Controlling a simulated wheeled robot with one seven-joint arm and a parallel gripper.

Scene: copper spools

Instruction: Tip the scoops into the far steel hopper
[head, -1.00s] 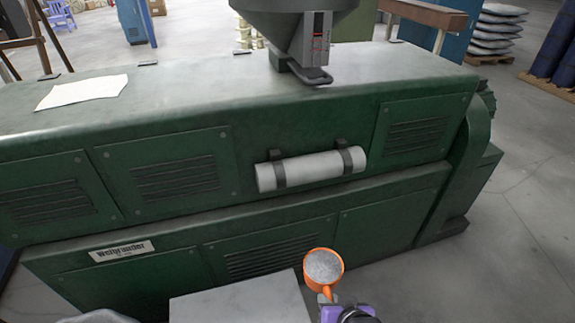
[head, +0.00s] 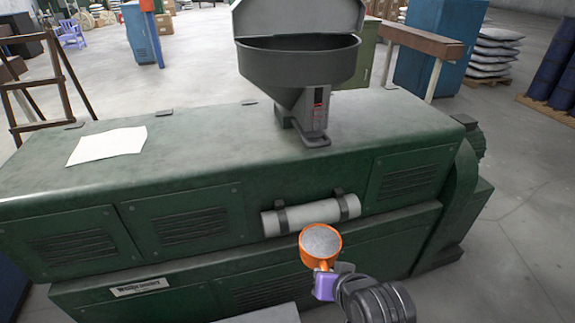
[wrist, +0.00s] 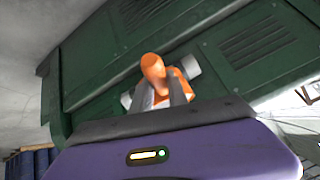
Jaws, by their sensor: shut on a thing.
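My gripper (head: 325,284) is shut on the handle of an orange scoop (head: 307,262). The scoop is level and full of grey granular material (head: 321,240). It is in front of the green machine, below the hopper. In the wrist view the scoop's orange handle (wrist: 153,68) stands between my fingers (wrist: 160,98); its contents are hidden there. The grey steel hopper (head: 300,68) stands on top of the machine with its lid raised at the back. The hopper's inside is mostly hidden by its front wall.
The long green machine (head: 200,160) fills the middle. A white roll (head: 311,214) is strapped to its front. A white sheet (head: 107,146) lies on its top at left. A brown beam (head: 422,40) and a blue cabinet (head: 440,45) stand behind at right. Air above the machine front is clear.

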